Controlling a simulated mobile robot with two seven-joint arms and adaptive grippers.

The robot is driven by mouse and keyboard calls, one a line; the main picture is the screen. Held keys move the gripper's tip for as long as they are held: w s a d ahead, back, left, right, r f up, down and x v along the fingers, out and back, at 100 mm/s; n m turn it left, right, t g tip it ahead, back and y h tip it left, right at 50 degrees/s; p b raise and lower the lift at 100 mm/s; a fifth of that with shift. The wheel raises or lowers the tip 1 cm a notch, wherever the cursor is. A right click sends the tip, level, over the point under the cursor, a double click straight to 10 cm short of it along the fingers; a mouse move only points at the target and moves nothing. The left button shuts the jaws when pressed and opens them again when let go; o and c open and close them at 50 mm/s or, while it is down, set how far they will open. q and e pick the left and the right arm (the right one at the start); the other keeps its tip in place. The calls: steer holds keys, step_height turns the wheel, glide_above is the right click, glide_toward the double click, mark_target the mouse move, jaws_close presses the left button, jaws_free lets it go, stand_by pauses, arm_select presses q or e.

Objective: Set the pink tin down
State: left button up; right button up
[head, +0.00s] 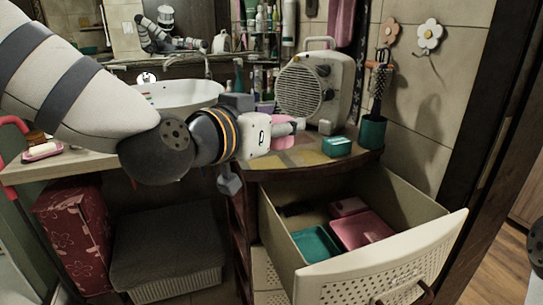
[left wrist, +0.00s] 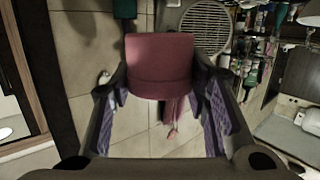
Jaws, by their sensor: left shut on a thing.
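My left gripper (head: 286,130) is over the wooden counter beside the basin. It is shut on the pink tin (head: 268,141), which is partly hidden behind the gripper in the head view. In the left wrist view the pink tin (left wrist: 160,65) sits between the two fingers of the left gripper (left wrist: 163,95). Whether the tin touches the counter cannot be told. My right gripper is not in view.
A teal tin (head: 337,146) stands on the counter by the fan heater (head: 306,88) and a dark green cup (head: 372,132). The open drawer (head: 440,238) below holds teal (head: 316,244) and pink (head: 362,230) containers. The white basin (head: 185,96) is at the left.

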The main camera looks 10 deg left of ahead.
arm_select(q)
steer(key=shift+s+d+r+m+h, duration=0.1)
steer(key=shift+d+r+m+h, duration=0.1)
steer(key=shift+d+r, duration=0.3)
steer(key=shift+d+r+m+h, duration=0.15)
steer(key=shift+r+m+h, duration=0.05)
steer(key=shift+r, duration=0.5)
steer(key=b, duration=0.3)
glide_above(260, 163)
steer(key=s+d, duration=0.2)
steer(key=s, duration=0.1)
step_height(260, 163, down, 6)
steer(key=w+f, duration=0.1)
steer(key=w+a+f, duration=0.1)
steer(key=f, duration=0.1)
steer(key=shift+g, duration=0.3)
steer(key=shift+w+a+f+b, duration=0.35)
steer(key=shift+w+f+b, duration=0.1)
steer(key=shift+f, duration=0.05)
steer(key=shift+w+a+f, duration=0.1)
steer(key=shift+f, duration=1.4)
steer(key=o, duration=1.2)
steer(key=shift+c, duration=0.2)
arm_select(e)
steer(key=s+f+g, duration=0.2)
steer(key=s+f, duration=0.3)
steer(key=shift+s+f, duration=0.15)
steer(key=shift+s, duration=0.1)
